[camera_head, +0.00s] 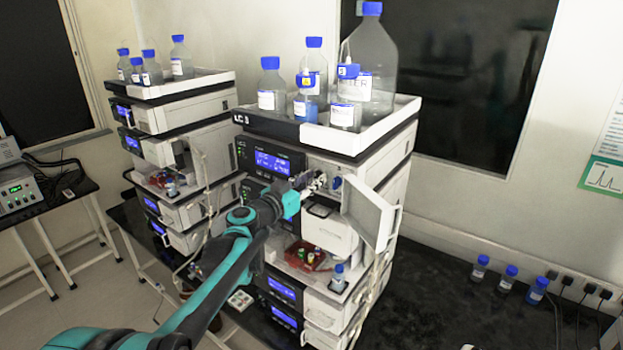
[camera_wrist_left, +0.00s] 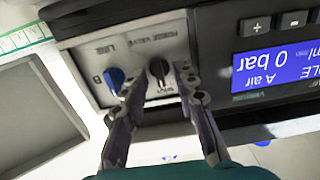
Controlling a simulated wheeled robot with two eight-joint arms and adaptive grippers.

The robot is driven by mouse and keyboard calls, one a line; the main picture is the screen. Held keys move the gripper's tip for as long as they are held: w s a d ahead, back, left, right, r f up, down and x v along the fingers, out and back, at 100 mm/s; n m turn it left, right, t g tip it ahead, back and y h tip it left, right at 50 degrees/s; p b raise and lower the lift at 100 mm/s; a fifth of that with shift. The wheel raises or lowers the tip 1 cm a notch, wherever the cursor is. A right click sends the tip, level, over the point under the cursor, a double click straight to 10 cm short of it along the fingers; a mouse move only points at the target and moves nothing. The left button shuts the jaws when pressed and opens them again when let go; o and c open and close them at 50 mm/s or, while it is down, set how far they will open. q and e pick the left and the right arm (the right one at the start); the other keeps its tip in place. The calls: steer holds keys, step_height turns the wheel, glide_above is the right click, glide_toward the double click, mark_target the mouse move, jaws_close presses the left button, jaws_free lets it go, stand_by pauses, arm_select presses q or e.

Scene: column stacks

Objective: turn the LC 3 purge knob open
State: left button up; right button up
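The LC 3 stack (camera_head: 350,140) stands in the middle of the head view, and its pump panel sits behind an open door. In the left wrist view, upside down, the black purge knob (camera_wrist_left: 158,69) is on the white panel under the "PURGE VALVE" lettering. My left gripper (camera_wrist_left: 159,78) is open, with one fingertip on each side of this knob and gaps showing on both sides. The blue line B knob (camera_wrist_left: 114,78) is just beyond the left finger. In the head view my left gripper (camera_head: 312,183) is at the panel and hides the black knob. My right gripper is not in view.
The open white door (camera_head: 370,212) stands out right of the gripper; it also shows in the left wrist view (camera_wrist_left: 35,115). The pump display (camera_wrist_left: 275,68) reads 0 bar. Capped bottles stand in the top tray (camera_head: 348,143). Another stack (camera_head: 190,115) is at left.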

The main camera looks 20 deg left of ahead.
arm_select(q)
jaws_close()
